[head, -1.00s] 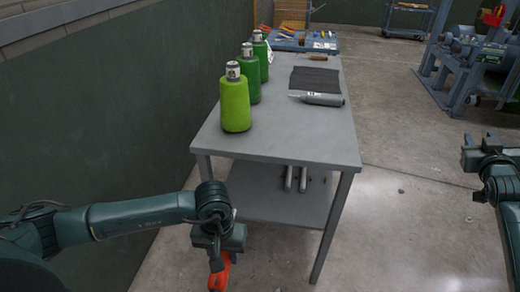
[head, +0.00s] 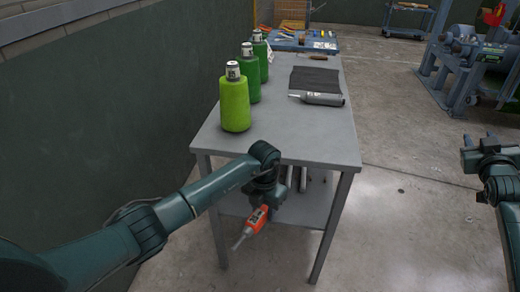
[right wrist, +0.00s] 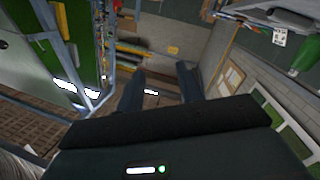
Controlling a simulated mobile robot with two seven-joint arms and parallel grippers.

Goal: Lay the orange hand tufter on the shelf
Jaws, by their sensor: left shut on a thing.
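The orange hand tufter (head: 254,222) is in my left gripper (head: 264,208), in front of the table's lower shelf (head: 312,212). Its thin grey tip points down and to the left, and the tool is tilted. The gripper is shut on its body and hides part of it. From this angle I cannot tell whether the tufter touches the shelf. My right gripper (head: 482,150) is at the right edge of the head view, away from the table. In the right wrist view its two fingers (right wrist: 158,88) stand apart with nothing between them.
The tabletop (head: 270,135) above the shelf carries green yarn cones (head: 236,105), a grey hand tufter (head: 322,99) and a dark cloth (head: 315,78). Grey cylindrical things (head: 302,178) lie on the shelf, partly behind my left arm. Table legs (head: 330,230) bound the shelf.

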